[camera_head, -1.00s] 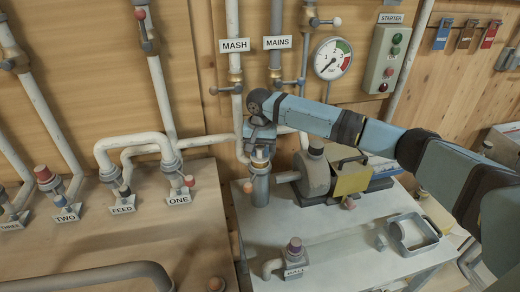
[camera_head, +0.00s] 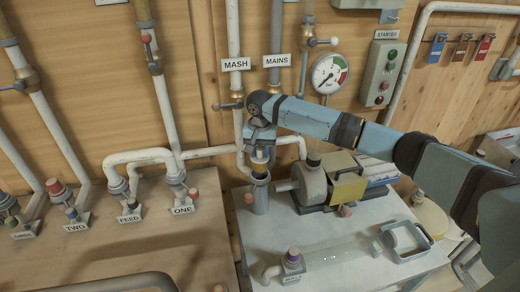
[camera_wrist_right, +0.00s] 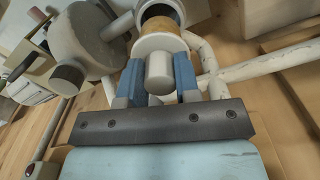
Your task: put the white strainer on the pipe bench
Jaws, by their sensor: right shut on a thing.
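My right gripper (camera_head: 261,146) is shut on the white strainer (camera_head: 260,156) above the grey upright housing (camera_head: 259,196) on the white table. In the right wrist view the fingers (camera_wrist_right: 159,80) clasp the strainer's white knob (camera_wrist_right: 159,70), with its white disc and a tan part beyond. The housing's open mouth (camera_wrist_right: 160,10) lies just past it. The strainer is at or just above the mouth; I cannot tell whether its lower end is clear. The wooden bench with pipes (camera_head: 150,250) is on the left. My left gripper is not in view.
Labelled pipe stubs, including ONE (camera_head: 182,209) and FEED (camera_head: 129,217), stand along the bench's back. The pump (camera_head: 310,185) is right of the housing. A grey tray (camera_head: 405,240) and a MALT elbow (camera_head: 292,265) are on the table. The bench's middle looks clear.

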